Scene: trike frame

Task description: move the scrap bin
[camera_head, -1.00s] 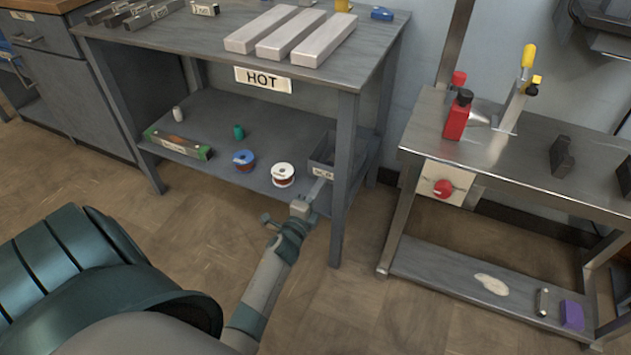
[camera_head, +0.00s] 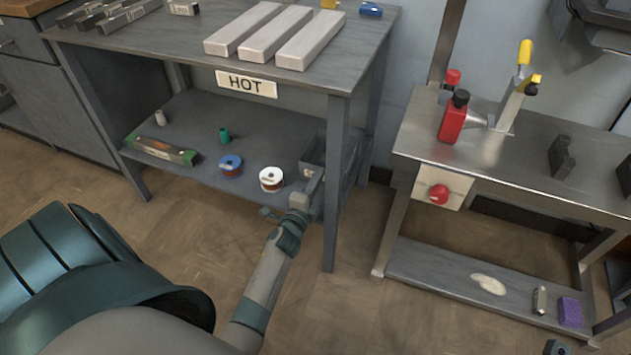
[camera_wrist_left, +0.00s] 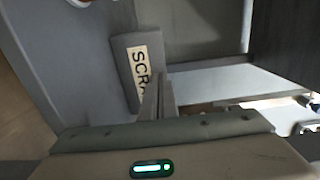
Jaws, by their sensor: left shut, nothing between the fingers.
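The scrap bin (camera_head: 313,152) is a small grey open box at the right end of the lower shelf, beside the table leg. Its labelled front wall (camera_wrist_left: 125,75) shows in the left wrist view, with part of the word SCRAP readable. My left gripper (camera_head: 313,184) is at the bin's front, at the shelf edge. In the left wrist view its closed fingers (camera_wrist_left: 157,98) overlap the lower end of the label. They hold nothing, and I cannot tell whether they touch the wall.
The grey shelf (camera_head: 205,168) also holds a white-topped spool (camera_head: 271,179), a blue spool (camera_head: 230,166), a green piece (camera_head: 224,136) and a long box (camera_head: 162,150). The table leg (camera_head: 334,200) stands close right of my gripper. A metal bench (camera_head: 520,160) stands to the right.

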